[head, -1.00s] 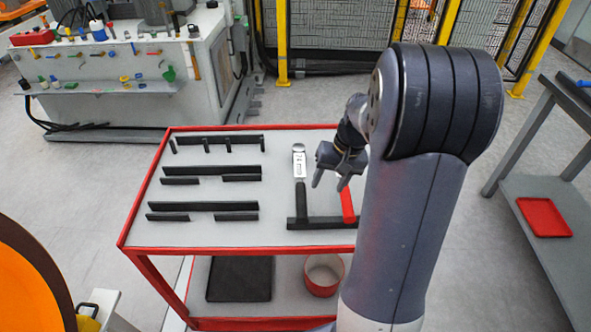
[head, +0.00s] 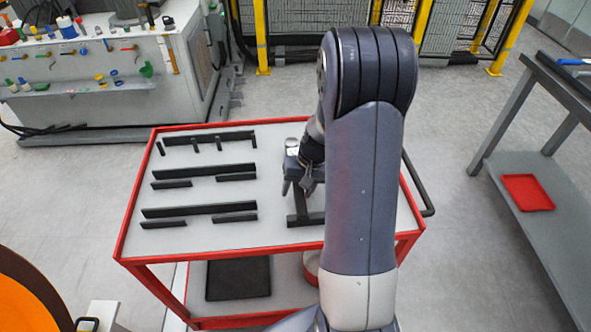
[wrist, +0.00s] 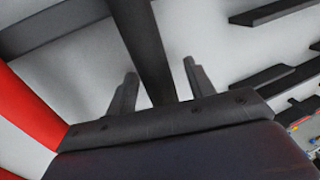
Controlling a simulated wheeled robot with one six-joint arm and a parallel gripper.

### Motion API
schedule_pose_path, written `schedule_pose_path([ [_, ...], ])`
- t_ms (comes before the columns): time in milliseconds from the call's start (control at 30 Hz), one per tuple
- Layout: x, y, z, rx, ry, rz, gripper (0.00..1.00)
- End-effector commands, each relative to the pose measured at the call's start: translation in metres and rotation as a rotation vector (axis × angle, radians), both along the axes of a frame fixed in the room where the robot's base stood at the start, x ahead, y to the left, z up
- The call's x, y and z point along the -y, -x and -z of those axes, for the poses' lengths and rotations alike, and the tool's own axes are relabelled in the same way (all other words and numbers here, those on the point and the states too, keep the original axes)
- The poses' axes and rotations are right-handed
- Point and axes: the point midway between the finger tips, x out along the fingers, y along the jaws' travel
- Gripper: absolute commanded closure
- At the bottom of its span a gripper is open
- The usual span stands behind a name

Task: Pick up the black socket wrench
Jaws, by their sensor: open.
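The black socket wrench lies on the red-rimmed cart top, its dark handle (wrist: 147,45) running between my fingers in the wrist view. In the wrist view my gripper (wrist: 160,68) is open, one finger on each side of the handle. I cannot tell whether either finger touches it.
A black bar (wrist: 60,28) crosses near the handle's end. Black rails (head: 200,172) stand on the cart's left half. The cart's red rim (head: 135,205) bounds the top. A workbench (head: 560,220) with a red tray (head: 527,192) stands at right.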

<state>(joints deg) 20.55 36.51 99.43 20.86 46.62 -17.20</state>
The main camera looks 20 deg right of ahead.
Motion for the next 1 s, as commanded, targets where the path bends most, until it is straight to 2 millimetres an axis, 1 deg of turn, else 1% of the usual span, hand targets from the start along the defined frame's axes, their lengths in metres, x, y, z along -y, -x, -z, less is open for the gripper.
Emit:
schedule_pose_path([
  [33,0.0000,0.0000,-0.0001,0.000,0.000,0.000,0.50],
  [67,0.0000,0.0000,-0.0001,0.000,0.000,0.000,0.52],
  [633,0.0002,0.0002,-0.0004,0.000,0.000,0.000,0.99],
  [867,0.0004,-0.0004,-0.0012,0.001,0.000,0.000,1.00],
  [1000,0.0004,-0.0010,-0.0085,0.003,0.001,-0.001,1.00],
])
